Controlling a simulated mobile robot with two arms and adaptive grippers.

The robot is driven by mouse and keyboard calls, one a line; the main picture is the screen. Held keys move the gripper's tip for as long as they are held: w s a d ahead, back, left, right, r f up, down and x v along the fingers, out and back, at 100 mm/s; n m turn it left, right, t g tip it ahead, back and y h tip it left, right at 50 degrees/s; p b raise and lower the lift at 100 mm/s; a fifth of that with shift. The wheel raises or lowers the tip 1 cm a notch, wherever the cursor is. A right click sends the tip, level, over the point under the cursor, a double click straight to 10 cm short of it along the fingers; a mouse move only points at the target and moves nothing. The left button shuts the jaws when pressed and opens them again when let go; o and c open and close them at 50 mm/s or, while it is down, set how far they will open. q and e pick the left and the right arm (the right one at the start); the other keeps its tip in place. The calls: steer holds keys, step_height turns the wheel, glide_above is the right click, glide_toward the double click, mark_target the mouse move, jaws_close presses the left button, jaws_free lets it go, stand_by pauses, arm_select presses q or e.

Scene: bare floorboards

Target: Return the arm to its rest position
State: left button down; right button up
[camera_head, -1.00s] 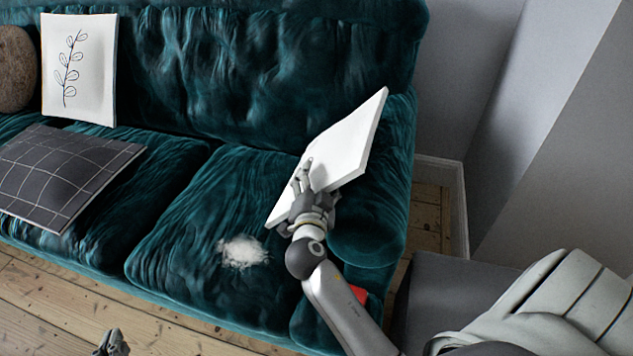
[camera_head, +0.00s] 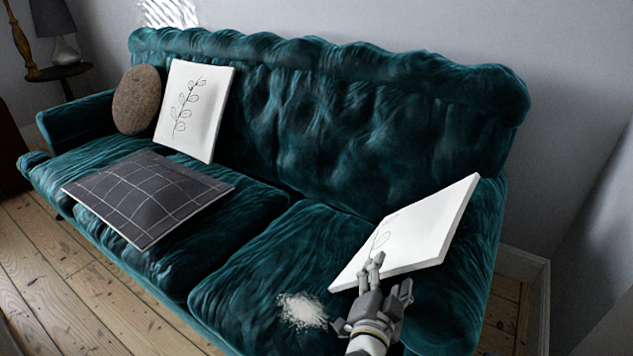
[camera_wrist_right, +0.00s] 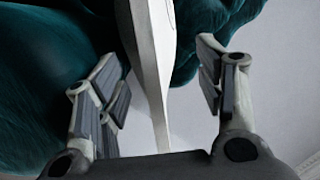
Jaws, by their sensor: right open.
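My right gripper (camera_head: 388,278) is at the bottom right of the head view, in front of the lower edge of a white cushion with a plant drawing (camera_head: 425,232). That cushion leans at the right end of the teal sofa (camera_head: 250,245). The gripper is open and holds nothing. In the right wrist view its fingers (camera_wrist_right: 160,85) stand wide apart, with the cushion's pale edge (camera_wrist_right: 148,60) showing between them; I cannot tell whether they touch it. My left gripper is not in view.
A second white plant cushion (camera_head: 195,110), a brown round cushion (camera_head: 136,100) and a dark grid cushion (camera_head: 148,197) are on the sofa's left part. A white fluffy patch (camera_head: 302,311) lies on the right seat. A lamp (camera_head: 52,20) stands on a side table (camera_head: 58,72). Floorboards (camera_head: 90,290) show at lower left.

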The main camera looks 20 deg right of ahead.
steer(key=shift+s+a+f, duration=0.1)
steer(key=shift+a+f, duration=0.2)
steer(key=shift+f, duration=0.05)
